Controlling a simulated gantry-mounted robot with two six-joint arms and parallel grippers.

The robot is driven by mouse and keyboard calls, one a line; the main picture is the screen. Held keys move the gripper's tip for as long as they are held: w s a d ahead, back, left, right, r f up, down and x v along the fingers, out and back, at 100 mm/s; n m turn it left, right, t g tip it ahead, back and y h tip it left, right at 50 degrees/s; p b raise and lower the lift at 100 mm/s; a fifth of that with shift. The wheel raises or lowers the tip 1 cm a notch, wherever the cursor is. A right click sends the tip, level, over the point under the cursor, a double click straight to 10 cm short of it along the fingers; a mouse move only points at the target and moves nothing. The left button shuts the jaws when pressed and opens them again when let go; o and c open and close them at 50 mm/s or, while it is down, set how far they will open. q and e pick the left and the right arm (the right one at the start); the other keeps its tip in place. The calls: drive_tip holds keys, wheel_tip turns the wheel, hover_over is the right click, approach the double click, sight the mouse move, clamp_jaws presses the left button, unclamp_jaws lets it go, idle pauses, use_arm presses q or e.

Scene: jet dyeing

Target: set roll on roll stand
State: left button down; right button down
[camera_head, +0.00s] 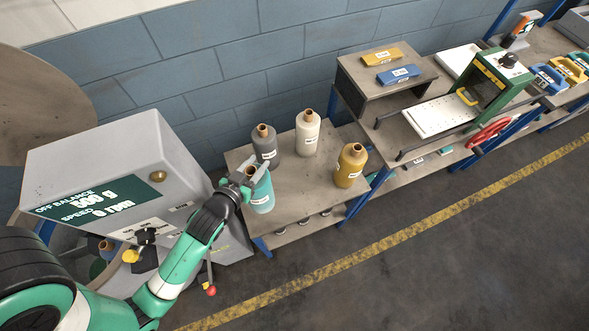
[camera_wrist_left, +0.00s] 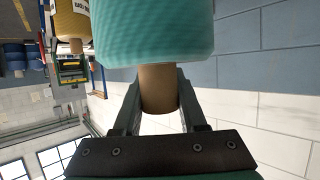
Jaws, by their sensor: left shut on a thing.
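A teal roll (camera_head: 263,196) is at the front left of the wooden stand (camera_head: 312,205), upright. My left gripper (camera_head: 252,173) comes in from the left at its top. In the left wrist view the gripper's fingers (camera_wrist_left: 158,95) are shut on the roll's brown core end, and the teal roll (camera_wrist_left: 155,30) fills the top of the view. I cannot tell whether its base touches the stand. A grey roll (camera_head: 265,148), a cream roll (camera_head: 307,137) and a yellow roll (camera_head: 350,168) stand upright on the same stand. My right gripper is not in view.
A grey machine (camera_head: 130,165) with an "OFF BALANCE" and speed display stands close on the left. A bench (camera_head: 395,85) with blue and yellow blocks and a green device (camera_head: 495,85) is to the right.

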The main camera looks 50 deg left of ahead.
use_arm(q)
drive_tip(key=shift+s+a+r, duration=0.1)
drive_tip(key=shift+a, duration=0.05)
wheel_tip(320, 180, down, 6)
drive_tip(key=b, duration=0.2)
drive_tip(key=shift+f, duration=0.2)
drive_tip(key=shift+f+b, duration=0.9)
drive_tip(key=shift+f, duration=1.1)
drive_tip(key=shift+c, duration=2.3)
unclamp_jaws()
